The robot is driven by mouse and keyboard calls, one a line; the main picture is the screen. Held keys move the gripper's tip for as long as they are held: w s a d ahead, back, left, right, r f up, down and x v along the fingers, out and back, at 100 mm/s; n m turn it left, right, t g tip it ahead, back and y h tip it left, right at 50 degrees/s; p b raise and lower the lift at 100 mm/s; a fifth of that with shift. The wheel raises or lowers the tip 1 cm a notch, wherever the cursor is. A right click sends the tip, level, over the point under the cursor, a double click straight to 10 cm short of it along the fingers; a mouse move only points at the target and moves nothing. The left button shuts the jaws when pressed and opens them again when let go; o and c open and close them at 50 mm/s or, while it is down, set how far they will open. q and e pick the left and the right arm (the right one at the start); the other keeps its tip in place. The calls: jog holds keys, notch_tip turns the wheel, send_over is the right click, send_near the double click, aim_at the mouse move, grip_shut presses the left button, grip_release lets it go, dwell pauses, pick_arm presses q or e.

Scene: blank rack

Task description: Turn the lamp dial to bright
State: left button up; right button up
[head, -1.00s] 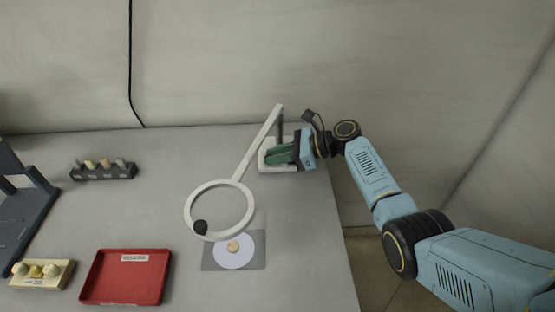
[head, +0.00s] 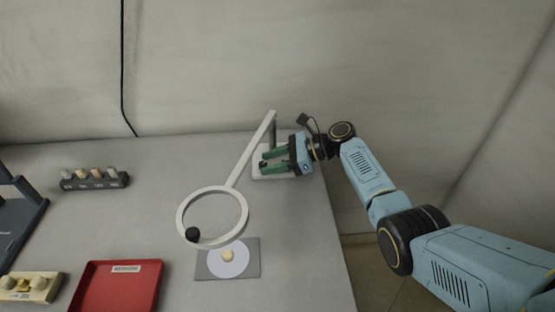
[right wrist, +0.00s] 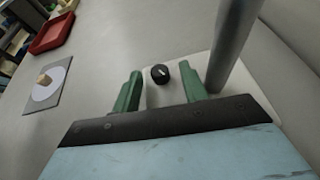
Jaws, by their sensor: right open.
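The lamp has a white ring head (head: 182,215) on a long pale arm (head: 252,152) that slopes up to a post on a white base (head: 262,174). In the right wrist view the dial (right wrist: 160,73) is a small black knob with a white mark, on the white base (right wrist: 185,62) beside the grey post (right wrist: 232,45). My right gripper (head: 268,160) is open and empty over the base. In the right wrist view its green fingers (right wrist: 162,92) stand apart, with the dial between and slightly beyond their tips. My left gripper is not in view.
The table's right edge is close to the base.

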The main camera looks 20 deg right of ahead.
jog(key=shift+s+d, duration=0.2)
jog(key=shift+d, duration=0.6)
jog(key=d, duration=0.2)
jog(key=shift+s+d+r+p, duration=0.15)
jog(key=shift+s+d+p, duration=0.15)
jog(key=shift+p, duration=0.1)
jog(key=v, duration=0.3)
jog(key=p+v, duration=0.1)
jog(key=v, duration=0.2)
jog(key=p+v, duration=0.1)
jog(key=v, duration=0.1)
jog(key=shift+d+r, duration=0.25)
jog(key=shift+r, duration=0.2)
jog(key=shift+s+d+r, duration=0.25)
jog(key=shift+d+r, duration=0.05)
jog(key=shift+d, duration=0.15)
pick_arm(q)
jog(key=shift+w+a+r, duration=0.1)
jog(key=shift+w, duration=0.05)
pick_arm(e)
jog(key=shift+r, duration=0.1)
